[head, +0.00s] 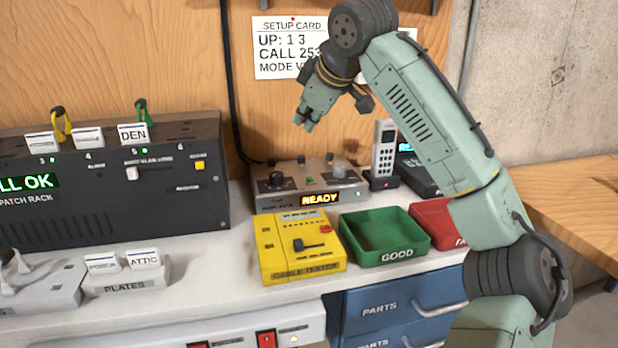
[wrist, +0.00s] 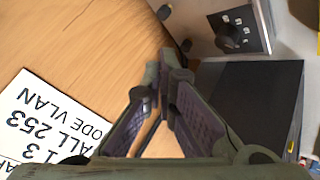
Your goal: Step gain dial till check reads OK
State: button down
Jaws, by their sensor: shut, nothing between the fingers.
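In the wrist view a dark dial (wrist: 230,38) shows on the grey box's panel at the top. My gripper (head: 307,124) is shut and empty, in the air above and behind the grey box, near the wooden wall. Its fingers (wrist: 172,60) meet in the wrist view, apart from the dial.
The black patch rack (head: 110,195) stands left, its green display ending in "LL OK". A yellow cable tester (head: 298,245), green GOOD tray (head: 398,252) and red tray (head: 433,212) sit in front. A handset (head: 383,150) stands right. A setup card (head: 280,62) hangs behind.

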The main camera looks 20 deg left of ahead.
jog(key=b, duration=0.7)
send_over(300, 175)
jog(key=s+d, duration=0.2)
jog(key=f, duration=0.8)
jog(key=shift+s+d, duration=0.2)
jog(key=shift+f, duration=0.4)
jog(key=shift+f, duration=0.4)
jog(key=shift+f+b, duration=0.3)
jog(key=shift+f, duration=0.1)
dwell(0.6)
jog(key=shift+r+p, duration=0.8)
jog(key=shift+p, duration=0.15)
jog(key=shift+r, duration=0.1)
